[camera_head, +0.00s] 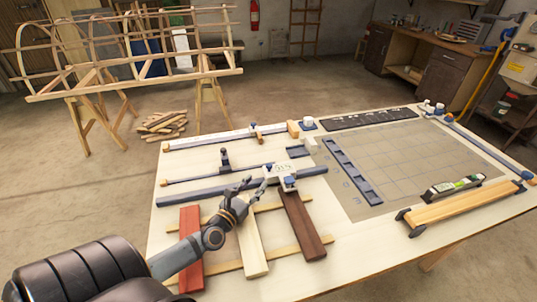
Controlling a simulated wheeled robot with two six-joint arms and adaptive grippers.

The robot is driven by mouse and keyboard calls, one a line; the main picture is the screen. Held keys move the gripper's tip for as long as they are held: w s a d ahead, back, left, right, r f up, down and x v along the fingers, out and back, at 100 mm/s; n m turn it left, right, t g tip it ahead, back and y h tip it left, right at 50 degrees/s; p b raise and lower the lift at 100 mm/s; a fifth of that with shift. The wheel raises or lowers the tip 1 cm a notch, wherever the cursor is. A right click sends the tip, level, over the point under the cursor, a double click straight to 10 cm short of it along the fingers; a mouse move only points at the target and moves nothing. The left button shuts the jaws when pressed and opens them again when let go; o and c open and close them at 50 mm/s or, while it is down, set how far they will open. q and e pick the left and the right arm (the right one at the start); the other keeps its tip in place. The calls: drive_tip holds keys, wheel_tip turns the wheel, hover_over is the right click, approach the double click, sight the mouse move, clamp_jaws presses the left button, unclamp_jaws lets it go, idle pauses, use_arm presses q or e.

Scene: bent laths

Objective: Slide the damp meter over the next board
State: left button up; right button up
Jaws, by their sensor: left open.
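Three boards lie side by side across pale strips on the table: a red one (190,248), a cream one (252,245) and a dark brown one (303,228). A small white and blue device with dark markings, which looks like the damp meter (288,183), sits at the far end of the brown board. My left gripper (263,184) is open, just left of this device and above the far end of the cream board. Whether a finger touches the device I cannot tell. My right gripper is out of view.
Long clamps (225,137) and a dark bar (210,191) lie behind the boards. A blue slotted rack (352,170) and a gridded mat (425,155) are to the right. A level (455,187) and a clamped pale lath (460,205) lie near the right edge.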

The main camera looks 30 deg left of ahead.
sight(267, 167)
use_arm(q)
drive_tip(key=shift+w+a, duration=0.1)
drive_tip(key=shift+w, duration=0.1)
drive_tip(key=shift+r, duration=0.25)
drive_tip(key=shift+w+r, duration=0.1)
drive_tip(key=shift+w, duration=0.2)
drive_tip(key=w, duration=0.9)
drive_tip(key=shift+w+a, duration=0.2)
drive_tip(key=shift+a, duration=0.05)
clamp_jaws()
